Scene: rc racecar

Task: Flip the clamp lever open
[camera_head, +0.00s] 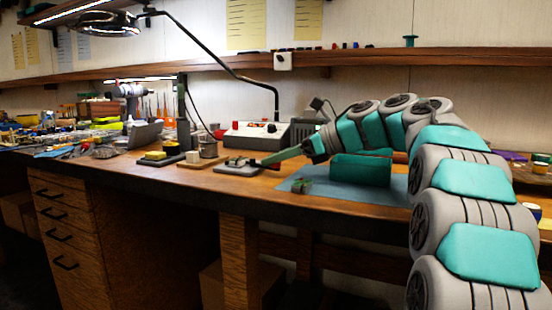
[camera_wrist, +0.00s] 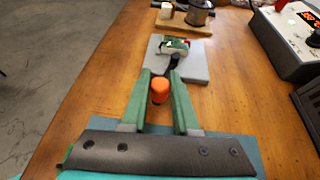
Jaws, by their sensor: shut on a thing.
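The clamp (camera_wrist: 177,46) sits on a light grey base plate (camera_wrist: 192,68) on the workbench, straight ahead in the wrist view. Its lever has a dark arm and an orange grip (camera_wrist: 160,88), which lies between my green fingers. My gripper (camera_wrist: 160,78) is shut on the orange grip, at the near edge of the plate. In the head view my gripper (camera_head: 267,162) reaches left to the plate (camera_head: 238,170). There the lever is too small to make out, and the fingers partly cover it.
A wooden block with a metal pot (camera_wrist: 199,12) stands beyond the plate. A power supply box (camera_wrist: 287,40) is at the right. A teal bin (camera_head: 361,171) stands on a blue mat (camera_head: 398,190). The bench is clear left of the plate in the wrist view.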

